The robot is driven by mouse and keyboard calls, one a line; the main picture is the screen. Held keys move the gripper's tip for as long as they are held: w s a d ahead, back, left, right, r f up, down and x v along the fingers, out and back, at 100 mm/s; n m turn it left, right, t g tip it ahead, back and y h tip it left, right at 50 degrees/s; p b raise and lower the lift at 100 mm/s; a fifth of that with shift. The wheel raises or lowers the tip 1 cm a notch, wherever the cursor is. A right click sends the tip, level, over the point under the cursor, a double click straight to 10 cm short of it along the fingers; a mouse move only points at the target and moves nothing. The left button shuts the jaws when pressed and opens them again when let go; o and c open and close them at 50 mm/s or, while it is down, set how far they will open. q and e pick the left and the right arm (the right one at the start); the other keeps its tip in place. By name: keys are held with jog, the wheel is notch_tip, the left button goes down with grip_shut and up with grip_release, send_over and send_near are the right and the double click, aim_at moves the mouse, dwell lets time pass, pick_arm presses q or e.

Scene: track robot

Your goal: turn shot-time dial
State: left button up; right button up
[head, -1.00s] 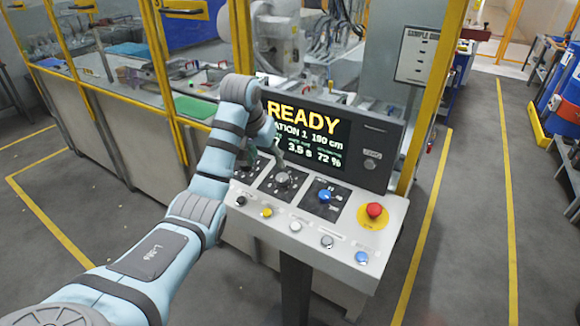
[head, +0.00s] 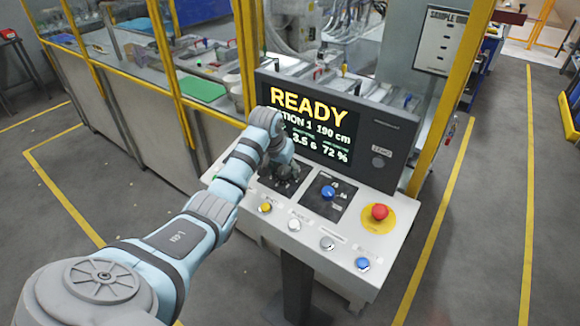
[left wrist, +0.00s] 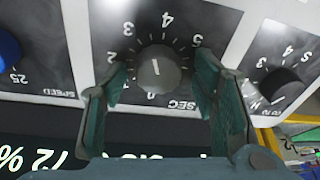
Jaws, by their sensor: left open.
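The shot-time dial (left wrist: 158,72) is a round grey knob with a white pointer mark, on a dark plate with numbers and "SEC". In the left wrist view it sits between the two green-lined fingers of my left gripper (left wrist: 160,95). The fingers are open, one on each side of the knob; I cannot tell whether they touch it. In the head view my left gripper (head: 281,172) is low over the control panel (head: 313,228) and hides this dial. My right gripper is not in view.
A blue speed dial (head: 328,193) is beside it, with a red emergency button (head: 380,212) farther right. A black dial (left wrist: 280,88) lies on the other side. Several push buttons line the front edge. The display (head: 312,125) behind reads READY and 72 %.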

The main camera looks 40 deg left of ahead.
pick_arm(q)
jog(key=shift+s+d+r, duration=0.1)
jog(key=shift+s+r, duration=0.15)
jog(key=shift+s, duration=0.1)
jog(key=shift+s+d, duration=0.1)
jog(key=shift+s, duration=0.05)
jog(key=shift+c, duration=1.3)
jog(key=shift+r, duration=0.1)
jog(key=c, duration=0.9)
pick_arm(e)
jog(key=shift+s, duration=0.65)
